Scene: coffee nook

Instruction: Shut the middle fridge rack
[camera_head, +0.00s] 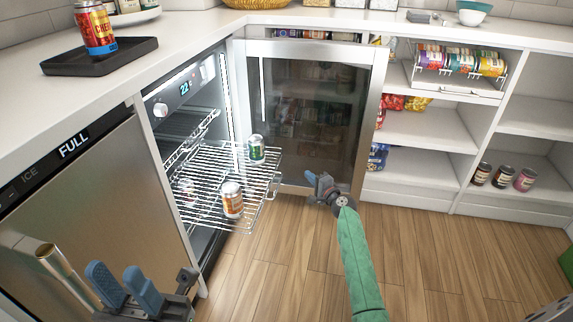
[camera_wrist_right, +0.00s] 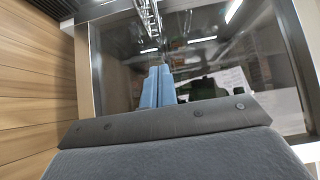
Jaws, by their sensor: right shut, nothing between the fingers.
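The middle fridge rack (camera_head: 205,172) is a silver wire shelf pulled well out of the open fridge. A green can (camera_head: 257,148) and an orange can (camera_head: 232,201) stand on it. Part of the wire rack (camera_wrist_right: 149,18) also shows at the top of the right wrist view. My right gripper (camera_head: 314,178) is shut and empty, right of the rack's front edge and in front of the door; its blue fingers (camera_wrist_right: 158,86) are together in the wrist view. My left gripper (camera_head: 117,272) has its blue fingers apart and empty, low at the left before the ice machine.
The glass fridge door (camera_head: 315,105) stands open beyond the rack. An upper rack (camera_head: 190,138) sits inside the fridge. The ice machine (camera_head: 90,200) is at left. Shelves (camera_head: 430,130) hold cans at right. The wooden floor (camera_head: 440,265) is clear.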

